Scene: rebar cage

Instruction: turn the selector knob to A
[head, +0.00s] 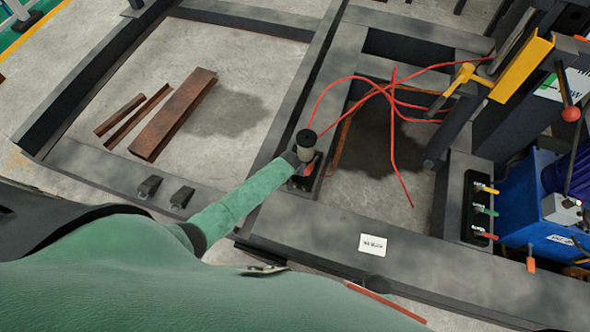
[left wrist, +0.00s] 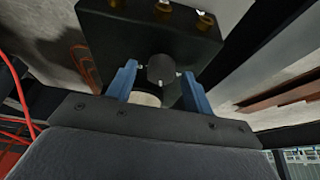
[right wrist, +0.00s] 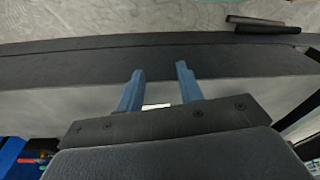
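In the left wrist view, a dark, round knob (left wrist: 161,69) sits on the near face of a dark box (left wrist: 115,38) with brass fittings on its top. My left gripper (left wrist: 158,80) is open, its blue fingers on either side of the knob, with gaps visible; contact cannot be told. A pale disc (left wrist: 145,99) shows just below the knob, partly hidden. In the head view, my left arm reaches a dark frame beam, and its wrist hides the knob. No letter marks are legible. My right gripper (right wrist: 160,90) is open and empty, facing a dark beam.
Red hoses (head: 393,120) loop across the frame right of my left arm. A white label plate (head: 373,243) lies on the front beam (head: 325,235). Valves with coloured handles (head: 484,210) and a blue unit (head: 540,215) stand at right. Rusty steel pieces (head: 175,112) lie on the floor at left.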

